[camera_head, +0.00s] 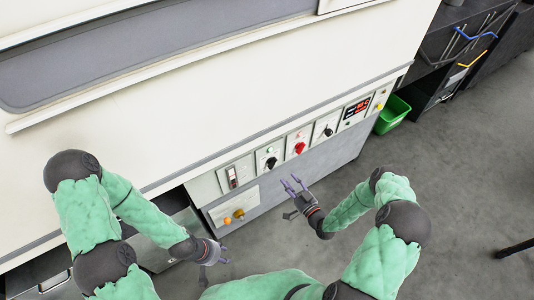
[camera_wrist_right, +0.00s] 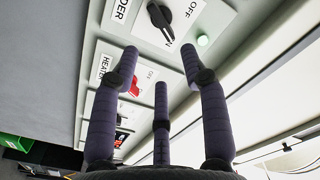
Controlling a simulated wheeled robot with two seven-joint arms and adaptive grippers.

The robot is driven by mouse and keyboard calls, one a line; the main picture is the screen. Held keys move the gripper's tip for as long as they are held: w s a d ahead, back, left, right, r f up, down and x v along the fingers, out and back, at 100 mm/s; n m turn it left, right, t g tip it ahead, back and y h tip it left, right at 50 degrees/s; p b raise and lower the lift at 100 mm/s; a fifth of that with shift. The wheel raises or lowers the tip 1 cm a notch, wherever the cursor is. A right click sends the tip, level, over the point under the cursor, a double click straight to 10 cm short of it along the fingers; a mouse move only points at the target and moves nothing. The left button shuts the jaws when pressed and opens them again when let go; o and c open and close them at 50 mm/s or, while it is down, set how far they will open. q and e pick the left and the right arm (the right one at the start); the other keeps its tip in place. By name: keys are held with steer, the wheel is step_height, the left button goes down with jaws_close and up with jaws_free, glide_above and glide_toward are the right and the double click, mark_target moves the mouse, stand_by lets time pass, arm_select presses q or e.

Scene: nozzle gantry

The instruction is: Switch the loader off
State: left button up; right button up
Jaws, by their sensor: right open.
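The loader switch is a black rotary knob (camera_wrist_right: 160,20) on a white plate; its label reads only "DER" here, with "OFF" beside it and part of another mark at the knob's end. A pale green lamp (camera_wrist_right: 203,40) sits next to it. In the head view I take the loader knob (camera_head: 270,162) to be the black one left of the red heater knob (camera_head: 299,147). My right gripper (camera_head: 294,186) is open and empty in front of the panel, its three fingers apart from the knob. My left gripper (camera_head: 222,254) has its fingers spread, empty, lower left.
The panel also has a rocker switch (camera_head: 232,177), another black knob (camera_head: 327,131), a red display (camera_head: 356,109) and orange buttons (camera_head: 238,214). A green bin (camera_head: 392,114) stands on the floor at right. The grey floor (camera_head: 450,190) is mostly clear.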

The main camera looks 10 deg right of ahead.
mark_target(272, 163)
steer(key=b+x, duration=0.1)
steer(key=x, duration=0.9)
steer(key=shift+b, duration=0.35)
steer(key=shift+w+a, duration=0.1)
jaws_close()
